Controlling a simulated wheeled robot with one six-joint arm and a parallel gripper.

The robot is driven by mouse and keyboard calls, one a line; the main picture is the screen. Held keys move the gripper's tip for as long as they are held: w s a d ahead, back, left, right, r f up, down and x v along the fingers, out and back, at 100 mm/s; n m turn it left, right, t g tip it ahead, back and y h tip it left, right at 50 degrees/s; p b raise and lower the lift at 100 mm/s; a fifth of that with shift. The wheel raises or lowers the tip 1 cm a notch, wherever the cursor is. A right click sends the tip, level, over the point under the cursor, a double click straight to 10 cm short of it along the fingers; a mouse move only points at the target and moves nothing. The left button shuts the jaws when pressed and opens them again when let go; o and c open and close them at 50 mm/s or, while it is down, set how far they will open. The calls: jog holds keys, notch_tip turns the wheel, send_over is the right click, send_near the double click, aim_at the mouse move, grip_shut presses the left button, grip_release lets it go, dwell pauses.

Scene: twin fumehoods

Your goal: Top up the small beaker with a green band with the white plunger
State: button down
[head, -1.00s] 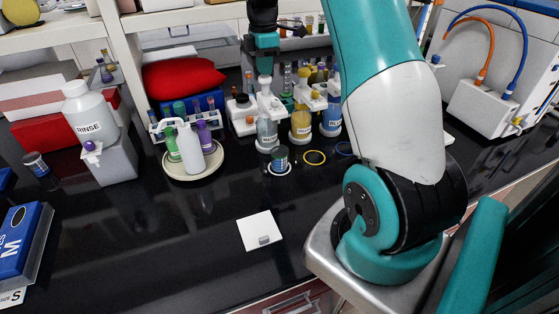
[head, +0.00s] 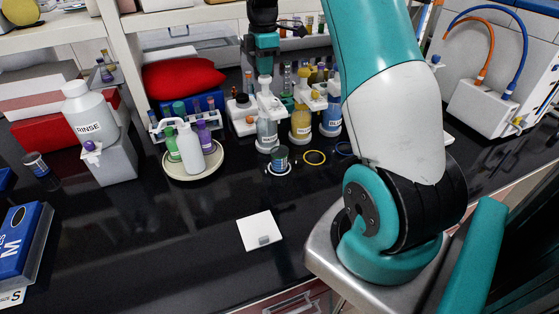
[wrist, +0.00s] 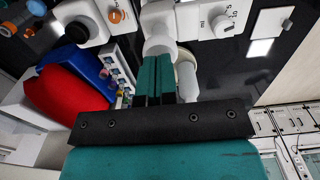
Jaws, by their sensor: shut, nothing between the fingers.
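The white-plunger dispenser bottle (head: 267,128) stands at the back middle of the bench. My gripper (head: 264,70) points down over its white plunger top (head: 265,84), touching it or just above; I cannot tell which. In the wrist view my teal fingers (wrist: 157,58) are together, empty, with their tips at the white plunger head (wrist: 158,44).
The yellow-plunger bottle (head: 301,122) and blue-labelled bottle (head: 331,116) stand close on the right, with a yellow ring (head: 314,157) in front. A round tray (head: 211,170) with bottles lies left.

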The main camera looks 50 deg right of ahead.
jog(key=shift+f, duration=0.7)
jog(key=shift+b, duration=0.3)
jog(key=shift+f+b, duration=0.3)
jog(key=shift+f, duration=0.45)
jog(key=shift+r+p, duration=1.35)
jog(key=shift+r, duration=0.2)
jog(key=shift+a, duration=0.15)
